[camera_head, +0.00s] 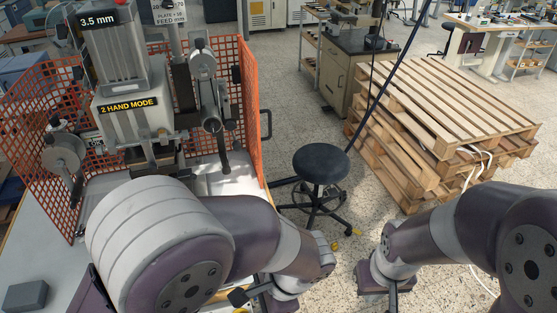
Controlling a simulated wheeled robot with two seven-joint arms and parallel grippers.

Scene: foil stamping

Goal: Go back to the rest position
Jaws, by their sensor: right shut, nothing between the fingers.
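My right arm comes in from the right, and its gripper (385,288) hangs over the floor at the bottom, right of centre. It is shut with nothing visible in it, and its tips are close to the picture's lower edge. My left arm crosses the lower left in front of the stamping machine (128,112). Its gripper (262,297) is at the bottom edge, partly hidden by the arm and cut off, so its fingers cannot be made out. Both grippers are apart from the machine.
An orange mesh guard (247,110) surrounds the machine on its grey bench (50,262), where a small dark box (25,296) lies. A black stool (320,163) stands at centre. Stacked wooden pallets (440,105) stand at right, with a cabinet (345,70) behind. Floor is open between stool and pallets.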

